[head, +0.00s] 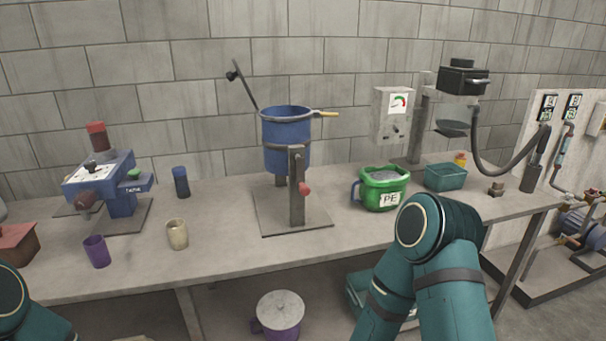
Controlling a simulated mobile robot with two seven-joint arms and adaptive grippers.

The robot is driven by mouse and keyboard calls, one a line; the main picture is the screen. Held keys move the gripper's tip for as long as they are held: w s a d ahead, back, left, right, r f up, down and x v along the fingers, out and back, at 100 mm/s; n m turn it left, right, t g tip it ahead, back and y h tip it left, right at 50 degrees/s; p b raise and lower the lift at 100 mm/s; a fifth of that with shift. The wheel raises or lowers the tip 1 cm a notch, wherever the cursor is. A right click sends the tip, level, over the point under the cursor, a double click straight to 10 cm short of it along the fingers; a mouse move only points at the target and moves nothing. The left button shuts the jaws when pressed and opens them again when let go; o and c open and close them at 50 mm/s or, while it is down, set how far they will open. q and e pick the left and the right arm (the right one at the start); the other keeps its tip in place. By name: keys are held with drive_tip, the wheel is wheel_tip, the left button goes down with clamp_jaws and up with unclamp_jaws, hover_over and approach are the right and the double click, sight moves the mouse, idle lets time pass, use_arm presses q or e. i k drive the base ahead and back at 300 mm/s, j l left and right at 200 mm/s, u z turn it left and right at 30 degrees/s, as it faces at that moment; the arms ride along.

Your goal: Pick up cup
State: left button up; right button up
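A purple cup (97,251) stands upright near the front edge of the bench at the left. A beige cup (177,234) stands upright to its right. A dark blue cylinder with a blue top (181,182) stands farther back; I cannot tell if it is a cup. My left arm shows only a teal link at the lower left corner, and its gripper is out of view. My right arm shows teal links at the lower right, in front of the bench; its gripper is not visible.
The grey bench (225,262) carries a blue machine (122,195) at the left, a blue vessel on a stand (286,140) in the middle, a green PE container (381,188) and a teal bin (446,177). A lidded pot (280,311) sits below. The bench front between cups and vessel is clear.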

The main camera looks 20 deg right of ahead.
sight(96, 246)
drive_tip(key=i+j+z, duration=0.2)
drive_tip(key=j, duration=0.2)
drive_tip(key=j+z, duration=0.15)
drive_tip(key=j, duration=0.2)
drive_tip(key=i+j+z, duration=0.2)
drive_tip(key=j, duration=0.25)
drive_tip(key=k+l, duration=0.05)
drive_tip(key=k, duration=0.05)
